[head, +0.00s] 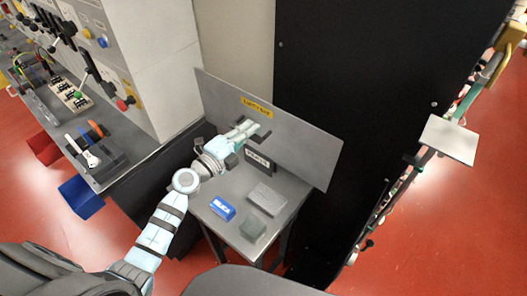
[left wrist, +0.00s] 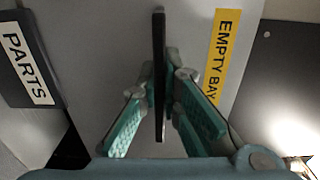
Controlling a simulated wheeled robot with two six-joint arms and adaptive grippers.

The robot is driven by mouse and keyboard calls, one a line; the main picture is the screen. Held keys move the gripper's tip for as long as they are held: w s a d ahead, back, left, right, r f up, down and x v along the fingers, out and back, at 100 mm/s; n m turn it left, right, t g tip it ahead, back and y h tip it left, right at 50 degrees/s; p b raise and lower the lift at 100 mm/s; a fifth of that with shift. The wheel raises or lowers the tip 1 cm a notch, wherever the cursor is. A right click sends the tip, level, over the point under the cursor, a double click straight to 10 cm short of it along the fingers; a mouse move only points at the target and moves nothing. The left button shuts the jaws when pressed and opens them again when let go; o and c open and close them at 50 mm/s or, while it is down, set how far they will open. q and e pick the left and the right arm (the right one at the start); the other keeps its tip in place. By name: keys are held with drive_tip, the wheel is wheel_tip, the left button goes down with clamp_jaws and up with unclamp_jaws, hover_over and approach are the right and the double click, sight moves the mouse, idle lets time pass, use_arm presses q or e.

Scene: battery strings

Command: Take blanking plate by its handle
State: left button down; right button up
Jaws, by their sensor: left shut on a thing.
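The blanking plate (head: 300,150) is a large grey sheet with a yellow "EMPTY BAY" label (head: 257,106). It stands upright, leaning slightly, at the back of a small grey table. In the left wrist view the plate (left wrist: 105,70) fills the background. Its handle (left wrist: 159,40) is a thin dark bar standing out from the plate. My left gripper (head: 250,130) reaches the plate just below the label. In the left wrist view its green-padded fingers (left wrist: 160,95) are shut on the handle, one on each side. My right gripper is not in view.
On the small table (head: 205,196) are a dark "PARTS" sign (head: 259,162), a blue box (head: 222,209), a grey block (head: 267,198) and a greenish block (head: 253,229). A tall black cabinet (head: 370,90) stands behind. A bench with tools is at left.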

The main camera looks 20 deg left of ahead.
use_arm(q)
drive_tip(key=shift+r, duration=0.5)
drive_tip(key=shift+s+a, duration=0.1)
drive_tip(key=shift+s, duration=0.1)
drive_tip(key=b+v, duration=0.4)
drive_tip(key=v, duration=0.9)
drive_tip(key=shift+s+a, duration=0.15)
drive_tip(key=shift+s, duration=0.2)
idle(0.5)
idle(0.4)
